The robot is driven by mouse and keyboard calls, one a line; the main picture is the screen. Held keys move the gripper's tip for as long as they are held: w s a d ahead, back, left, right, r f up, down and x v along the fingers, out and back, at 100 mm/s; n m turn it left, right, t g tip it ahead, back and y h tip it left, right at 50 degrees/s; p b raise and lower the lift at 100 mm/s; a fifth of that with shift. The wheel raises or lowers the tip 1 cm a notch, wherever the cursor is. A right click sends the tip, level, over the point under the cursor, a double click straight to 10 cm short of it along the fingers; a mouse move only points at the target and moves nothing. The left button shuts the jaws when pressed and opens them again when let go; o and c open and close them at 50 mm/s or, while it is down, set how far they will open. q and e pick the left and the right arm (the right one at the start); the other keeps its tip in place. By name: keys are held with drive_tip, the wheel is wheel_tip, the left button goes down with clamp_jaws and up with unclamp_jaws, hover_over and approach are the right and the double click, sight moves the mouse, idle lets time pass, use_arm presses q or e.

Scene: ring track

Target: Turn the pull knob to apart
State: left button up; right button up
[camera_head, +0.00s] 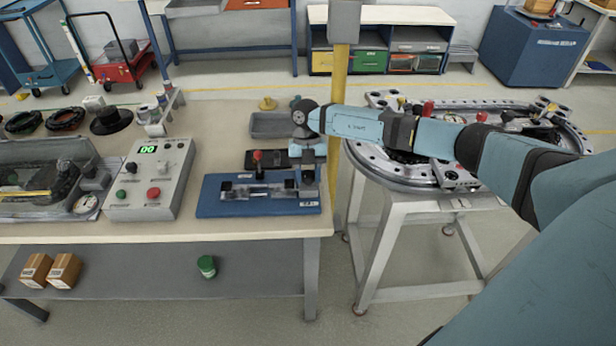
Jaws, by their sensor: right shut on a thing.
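A blue-based fixture (225,206) lies on the table near its front right corner, with a metal slide and a red-topped lever (257,160) on it. My right arm comes in from the right, and its gripper (309,188) points down over the fixture's right end. The right gripper is shut on a small part there, which I take to be the pull knob; the fingers hide most of it, and its turned position cannot be read. My left gripper is not in view.
A grey control box (150,180) with a green display stands left of the fixture. A grey tray (270,125) lies behind. A yellow post (338,110) rises beside the table's right edge. A ring track (370,160) on a white stand is at the right, under my arm.

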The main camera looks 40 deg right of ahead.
drive_tip(key=n+h+b, duration=0.1)
drive_tip(key=n, duration=0.2)
drive_tip(key=shift+n, duration=0.3)
drive_tip(key=shift+n+h+b, duration=0.6)
drive_tip(key=shift+n+b, duration=0.1)
drive_tip(key=shift+n, duration=0.5)
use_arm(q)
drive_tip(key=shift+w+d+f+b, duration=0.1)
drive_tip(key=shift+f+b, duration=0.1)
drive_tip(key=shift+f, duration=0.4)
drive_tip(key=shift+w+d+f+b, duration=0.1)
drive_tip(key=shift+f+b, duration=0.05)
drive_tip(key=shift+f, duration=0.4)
use_arm(e)
drive_tip(key=shift+n+h, duration=0.4)
drive_tip(key=shift+n, duration=0.7)
drive_tip(key=o, duration=0.9)
drive_tip(key=shift+o, duration=0.2)
drive_tip(key=shift+r, duration=0.1)
use_arm(q)
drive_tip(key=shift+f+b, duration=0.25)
drive_tip(key=shift+b, duration=0.2)
use_arm(e)
drive_tip(key=v, duration=1.3)
drive_tip(key=shift+w+r, duration=0.25)
drive_tip(key=shift+w, duration=0.15)
